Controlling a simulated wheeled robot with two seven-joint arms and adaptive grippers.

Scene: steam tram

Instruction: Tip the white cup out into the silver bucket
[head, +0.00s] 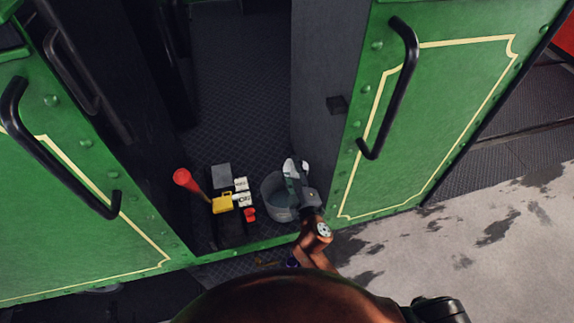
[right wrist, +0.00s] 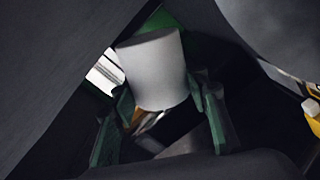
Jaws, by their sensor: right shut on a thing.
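The white cup (right wrist: 155,68) is between the green fingers of my right gripper (right wrist: 160,120) in the right wrist view, tilted. The gripper is shut on it. A small orange patch shows just below the cup there; I cannot tell what it is. In the head view my right gripper (head: 293,172) is over the silver bucket (head: 272,203), at its right side, and hides part of its opening. I cannot make out the cup's contents or whether anything is in the bucket. My left gripper is out of view.
Left of the bucket stand a yellow item (head: 222,202), a grey box (head: 221,174), white items (head: 241,184), a small red item (head: 250,215) and a tall red-topped thing (head: 184,178). Green panels with black handrails flank the doorway; a dark wall (head: 318,100) rises behind the bucket.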

